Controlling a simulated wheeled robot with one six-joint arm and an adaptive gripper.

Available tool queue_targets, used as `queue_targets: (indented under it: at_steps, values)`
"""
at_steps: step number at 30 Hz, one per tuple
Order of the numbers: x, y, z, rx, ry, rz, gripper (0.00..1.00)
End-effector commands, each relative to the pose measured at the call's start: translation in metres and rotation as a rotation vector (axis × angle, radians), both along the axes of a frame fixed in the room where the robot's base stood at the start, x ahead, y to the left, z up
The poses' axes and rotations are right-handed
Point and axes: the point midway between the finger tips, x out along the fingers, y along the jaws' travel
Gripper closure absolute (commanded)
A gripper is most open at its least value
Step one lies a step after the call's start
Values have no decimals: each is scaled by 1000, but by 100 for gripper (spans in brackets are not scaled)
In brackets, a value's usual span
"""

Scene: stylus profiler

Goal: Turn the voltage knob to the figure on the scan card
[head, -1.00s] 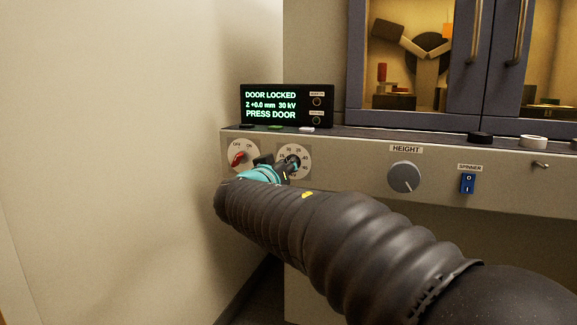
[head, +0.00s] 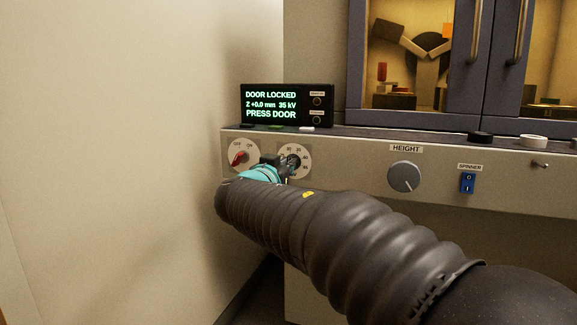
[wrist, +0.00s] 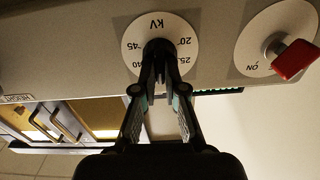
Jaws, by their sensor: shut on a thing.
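The voltage knob's white kV dial (head: 301,163) is on the front panel, left of the height knob. It also shows in the wrist view (wrist: 183,32), with 20, 25, 40 and 45 readable and the rest hidden. My gripper (wrist: 158,60) is shut on the dark knob at the dial's centre; it also shows in the head view (head: 288,165). The knob itself is mostly hidden by the fingers. The display (head: 286,105) reads "DOOR LOCKED", "Z +0.0 mm 35 kV", "PRESS DOOR". I see no readable scan card.
A red switch (head: 238,158) on a white OFF/ON dial sits close left of the kV dial. The height knob (head: 404,177) and blue spinner switch (head: 468,183) are to the right. A wall stands close on the left.

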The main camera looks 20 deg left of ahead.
Motion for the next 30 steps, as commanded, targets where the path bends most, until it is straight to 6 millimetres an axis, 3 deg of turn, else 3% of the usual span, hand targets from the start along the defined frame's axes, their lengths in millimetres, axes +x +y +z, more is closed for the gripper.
queue_targets:
  at_steps: [10,23,24,25,30]
  values:
    - [2,-2,-2,351,-26,-1,100]
    - [2,-2,-1,393,-30,0,100]
    - [2,-2,-1,392,-30,0,80]
    - [2,-2,-1,392,-31,0,75]
    - [2,-2,-1,392,-31,-1,75]
